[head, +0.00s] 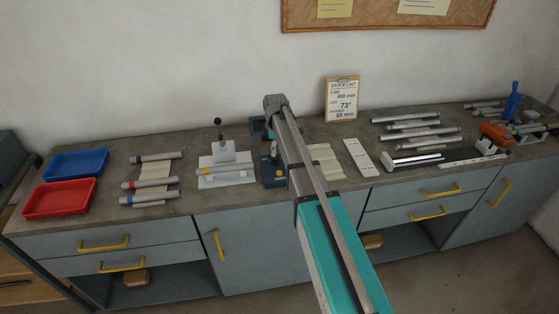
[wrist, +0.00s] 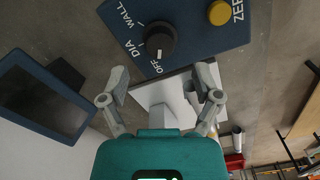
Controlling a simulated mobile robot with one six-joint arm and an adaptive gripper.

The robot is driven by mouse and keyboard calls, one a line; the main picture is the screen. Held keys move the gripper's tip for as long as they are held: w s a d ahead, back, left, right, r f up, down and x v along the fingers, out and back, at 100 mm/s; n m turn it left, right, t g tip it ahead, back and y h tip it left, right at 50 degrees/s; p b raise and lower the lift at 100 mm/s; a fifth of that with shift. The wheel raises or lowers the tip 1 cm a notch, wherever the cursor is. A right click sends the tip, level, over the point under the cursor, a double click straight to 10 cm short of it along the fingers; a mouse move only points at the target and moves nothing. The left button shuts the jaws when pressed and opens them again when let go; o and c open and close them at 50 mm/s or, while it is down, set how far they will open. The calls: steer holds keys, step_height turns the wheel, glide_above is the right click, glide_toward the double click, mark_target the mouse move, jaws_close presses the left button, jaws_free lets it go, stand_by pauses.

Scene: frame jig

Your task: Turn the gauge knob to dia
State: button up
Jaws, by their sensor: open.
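The gauge knob (wrist: 158,40) is a round black dial on a blue panel (wrist: 195,22) in the wrist view. The panel is marked WALL, DIA and OFF around the knob. A pale mark on the knob appears to point toward OFF. My gripper (wrist: 162,84) is open and empty, its two fingers spread apart below the knob in the picture and not touching it. In the head view the gauge's blue box (head: 272,172) shows beside my arm, which hides part of it. My gripper's fingers are hidden there.
A yellow ZERO button (wrist: 219,13) sits on the same panel, and a dark screen (wrist: 42,97) stands to the left. A white fixture (head: 226,178) holding a tube is left of the gauge. Red (head: 60,198) and blue (head: 78,163) trays lie farther left.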

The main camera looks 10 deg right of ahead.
mark_target(276, 157)
steer(key=shift+f+b, duration=2.05)
steer(key=shift+f, duration=0.25)
